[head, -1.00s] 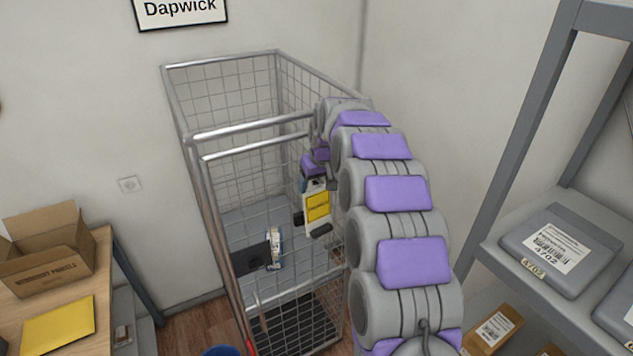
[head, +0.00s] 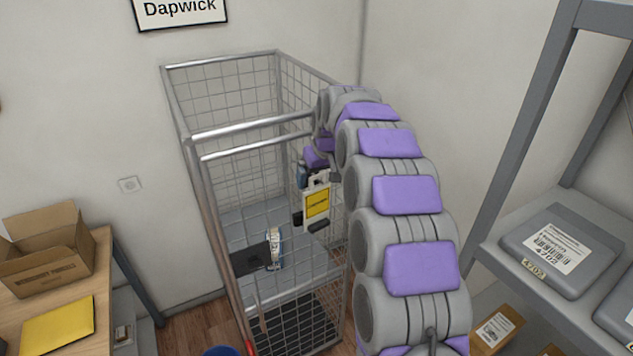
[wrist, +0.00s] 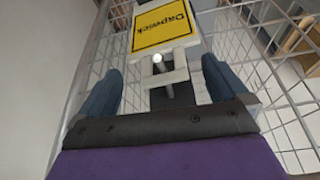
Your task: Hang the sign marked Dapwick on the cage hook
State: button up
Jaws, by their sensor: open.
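The Dapwick sign (head: 317,204) is a white tag with a yellow, black-edged label, at the right inside of the wire cage (head: 222,150). In the wrist view the sign (wrist: 163,25) reads Dapwick upside down. A thin rod with a pale round tip, which looks like the cage hook (wrist: 158,59), shows in the opening of the sign's white top loop. My gripper (wrist: 160,88) is open, one blue finger on each side of the loop, with a gap visible at the left. In the head view my gripper (head: 310,178) is small and partly hidden by my arm.
A dark panel (head: 250,259) and a small blue-and-white item (head: 274,248) are on the cage shelf. A framed Dapwick plate (head: 180,12) is on the wall. A table with an open box (head: 48,262) stands left; grey shelving (head: 500,258) stands right.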

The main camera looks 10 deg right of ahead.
jog(key=d+v, duration=0.1)
jog(key=v, duration=1.2)
jog(key=s+f+m+g+b, duration=0.1)
jog(key=s+f+b, duration=0.4)
jog(key=s+f, duration=0.6)
jog(key=s+a+f+m+g+b, duration=0.1)
jog(key=s+f+g+b, duration=0.2)
jog(key=s, duration=1.8)
jog(key=s+f+g+h+b, duration=0.1)
jog(key=s+f+b, duration=0.8)
jog(key=s+f, duration=0.7)
notch_tip(320, 180, down, 4)
jog(key=shift+s+a+r+m+g, duration=0.2)
jog(key=shift+s+a+m+g, duration=0.1)
jog(key=shift+s+m+g, duration=0.1)
jog(key=shift+w, duration=0.1)
